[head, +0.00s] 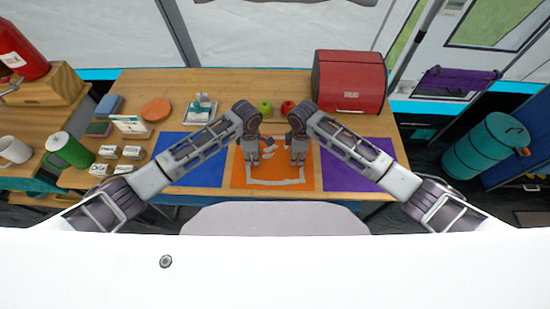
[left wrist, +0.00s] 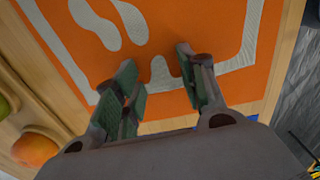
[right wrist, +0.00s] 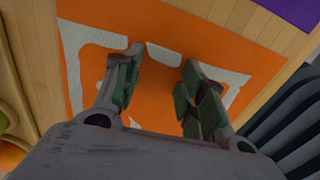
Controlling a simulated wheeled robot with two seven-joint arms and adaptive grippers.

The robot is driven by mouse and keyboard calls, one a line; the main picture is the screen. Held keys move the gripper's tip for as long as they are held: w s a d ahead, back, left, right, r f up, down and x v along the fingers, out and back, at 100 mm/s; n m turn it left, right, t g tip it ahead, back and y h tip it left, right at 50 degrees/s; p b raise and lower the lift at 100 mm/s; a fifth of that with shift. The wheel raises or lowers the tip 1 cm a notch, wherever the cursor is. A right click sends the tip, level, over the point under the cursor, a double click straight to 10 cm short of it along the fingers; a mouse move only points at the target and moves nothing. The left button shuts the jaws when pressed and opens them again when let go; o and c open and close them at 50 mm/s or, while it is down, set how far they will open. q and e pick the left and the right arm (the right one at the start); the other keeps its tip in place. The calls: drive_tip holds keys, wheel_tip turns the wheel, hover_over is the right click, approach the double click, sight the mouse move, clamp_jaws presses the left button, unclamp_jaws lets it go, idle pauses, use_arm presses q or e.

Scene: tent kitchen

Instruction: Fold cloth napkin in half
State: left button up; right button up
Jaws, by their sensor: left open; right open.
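An orange cloth (head: 240,181) with a white printed pattern lies flat and spread out in the middle of the wooden table, between a blue and a purple mat. It fills much of the left wrist view (left wrist: 165,35) and the right wrist view (right wrist: 150,25). My left gripper (head: 250,156) is over the left part of the cloth, open and empty; its parted fingers show in the left wrist view (left wrist: 157,58). My right gripper (head: 298,160) is over the right part, also open and empty, with parted fingers in the right wrist view (right wrist: 162,57). I cannot tell whether the fingertips touch the cloth.
A blue mat (head: 205,174) and a purple mat (head: 348,181) flank the cloth. A green apple (head: 264,106) and a red apple (head: 287,107) sit behind it. A red bread box (head: 350,82) stands at back right. A green flask (head: 67,150) and small blocks are at left.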

use_arm(q)
drive_tip(key=shift+f, duration=0.1)
drive_tip(key=shift+c, duration=0.2)
use_arm(e)
drive_tip(key=shift+c, duration=0.2)
use_arm(q)
drive_tip(key=shift+f, duration=0.1)
drive_tip(key=c, duration=0.9)
use_arm(e)
drive_tip(key=shift+f, duration=0.15)
drive_tip(key=c, duration=0.9)
use_arm(q)
clamp_jaws()
use_arm(e)
clamp_jaws()
use_arm(q)
drive_tip(key=shift+s+a+f, duration=0.1)
use_arm(e)
drive_tip(key=shift+s+f, duration=0.1)
use_arm(q)
drive_tip(key=shift+r, duration=0.25)
use_arm(e)
drive_tip(key=shift+r, duration=0.25)
